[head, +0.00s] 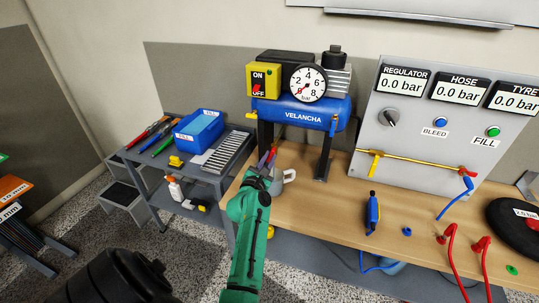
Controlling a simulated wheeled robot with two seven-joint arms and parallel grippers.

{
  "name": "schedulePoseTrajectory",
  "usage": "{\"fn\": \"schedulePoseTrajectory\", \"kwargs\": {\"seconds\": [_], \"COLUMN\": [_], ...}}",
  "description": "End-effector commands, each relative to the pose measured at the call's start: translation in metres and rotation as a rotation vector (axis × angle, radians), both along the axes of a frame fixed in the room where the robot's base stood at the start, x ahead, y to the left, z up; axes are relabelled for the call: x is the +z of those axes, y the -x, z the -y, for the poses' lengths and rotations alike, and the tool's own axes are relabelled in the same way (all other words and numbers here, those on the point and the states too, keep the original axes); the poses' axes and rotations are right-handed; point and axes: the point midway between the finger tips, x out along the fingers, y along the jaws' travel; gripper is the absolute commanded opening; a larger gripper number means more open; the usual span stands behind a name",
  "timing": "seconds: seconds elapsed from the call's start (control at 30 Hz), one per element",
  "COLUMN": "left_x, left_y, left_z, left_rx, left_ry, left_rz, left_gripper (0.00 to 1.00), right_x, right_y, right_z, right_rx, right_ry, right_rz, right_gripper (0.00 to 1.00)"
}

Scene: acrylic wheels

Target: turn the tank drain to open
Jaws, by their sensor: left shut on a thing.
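The blue compressor tank (300,114) marked VELANCHA stands on dark legs on the wooden bench. My left gripper (267,163) is below the tank's left part, at the end of my green arm. Its jaws are shut on a small part with red showing at the fingertips, which looks like the tank drain (272,155). The fingers hide most of it, so I cannot tell how its handle is turned. The pressure gauge (308,84) has its needle at the low end of the scale. My right gripper is not in view.
A whitish mug (289,176) stands close right of the gripper. The tank's dark front leg (324,158) is further right. A blue tool (373,212) lies on the bench. A grey cart (217,180) with a blue bin (200,127) stands left. The bench middle is mostly clear.

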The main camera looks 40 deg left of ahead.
Motion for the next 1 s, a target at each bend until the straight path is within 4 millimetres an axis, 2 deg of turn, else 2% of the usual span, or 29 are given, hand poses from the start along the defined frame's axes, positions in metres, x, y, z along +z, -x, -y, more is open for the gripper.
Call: {"fn": "schedulePoseTrajectory", "kwargs": {"seconds": [0.27, 0.67, 0.7, 0.8, 1.0], "left_x": [-0.001, 0.001, -0.001, -0.002, -0.001], "left_y": [0.0, 0.0, 0.0, 0.0, -0.001], "left_z": [0.001, 0.0, 0.001, 0.001, 0.002], "left_rx": [-0.002, 0.0, 0.0, 0.0, -0.001], "left_ry": [0.017, 0.348, 0.362, 0.358, 0.357], "left_rz": [0.003, 0.118, 0.123, 0.123, 0.124], "left_gripper": [0.0, 0.0, 0.21, 0.55, 0.55], "right_x": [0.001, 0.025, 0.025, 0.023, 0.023], "right_y": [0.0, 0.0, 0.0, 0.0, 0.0], "right_z": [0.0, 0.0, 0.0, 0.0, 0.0], "right_rx": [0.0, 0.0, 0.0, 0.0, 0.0], "right_ry": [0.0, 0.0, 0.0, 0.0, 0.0], "right_rz": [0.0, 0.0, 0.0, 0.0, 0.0], "right_gripper": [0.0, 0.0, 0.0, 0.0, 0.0]}}
